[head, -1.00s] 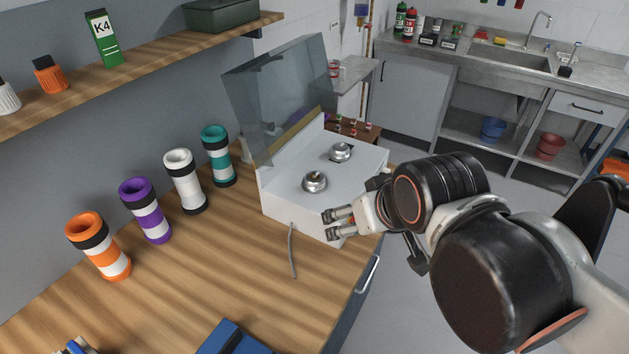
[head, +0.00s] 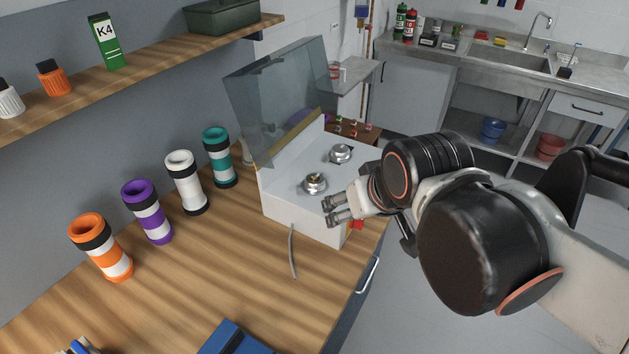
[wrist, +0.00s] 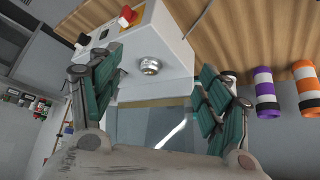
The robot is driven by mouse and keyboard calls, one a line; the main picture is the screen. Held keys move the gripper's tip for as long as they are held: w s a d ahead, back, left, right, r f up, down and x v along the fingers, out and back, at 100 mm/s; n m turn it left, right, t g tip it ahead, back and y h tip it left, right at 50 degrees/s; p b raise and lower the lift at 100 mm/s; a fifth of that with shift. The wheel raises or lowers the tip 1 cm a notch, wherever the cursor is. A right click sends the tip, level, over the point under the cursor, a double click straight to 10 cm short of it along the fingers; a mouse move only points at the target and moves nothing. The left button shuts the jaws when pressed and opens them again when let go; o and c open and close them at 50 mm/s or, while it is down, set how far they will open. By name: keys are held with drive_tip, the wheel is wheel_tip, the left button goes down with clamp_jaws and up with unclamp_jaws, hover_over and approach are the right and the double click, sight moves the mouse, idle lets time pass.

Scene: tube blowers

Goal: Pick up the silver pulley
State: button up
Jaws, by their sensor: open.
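Two silver round metal pieces sit on top of the white machine (head: 290,208): a near one (head: 315,185) and a far one (head: 341,154). I cannot tell for sure which is the silver pulley. The near one shows a small brass-coloured centre. My gripper (head: 328,211) is open and empty at the machine's right front, just right of the near piece and apart from it. In the wrist view, one silver piece (wrist: 150,65) shows between the spread green-padded fingers (wrist: 162,76), beyond their tips.
A clear raised cover (head: 275,95) stands at the machine's back. Orange (head: 101,247), purple (head: 148,212), white (head: 186,182) and teal (head: 218,157) tubes stand left on the wooden bench. In the wrist view, a red switch (wrist: 127,15) shows.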

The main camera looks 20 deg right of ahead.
drive_tip(key=w+r+g+p, duration=0.1)
drive_tip(key=w+r+p, duration=0.25)
drive_tip(key=w, duration=0.65)
drive_tip(key=g+p, duration=0.1)
drive_tip(key=p, duration=0.3)
approach(315, 176)
drive_tip(key=x, duration=0.2)
drive_tip(key=b+x, duration=0.1)
drive_tip(key=x, duration=0.1)
drive_tip(key=shift+w+d+r, duration=0.1)
drive_tip(key=shift+w, duration=0.25)
drive_tip(key=shift+s+b+x, duration=0.15)
drive_tip(key=shift+b+x, duration=0.15)
drive_tip(key=shift+x, duration=1)
drive_tip(key=shift+s+b+x, duration=0.15)
drive_tip(key=shift+b+x, duration=0.15)
drive_tip(key=shift+x, duration=1.05)
drive_tip(key=c, duration=1.3)
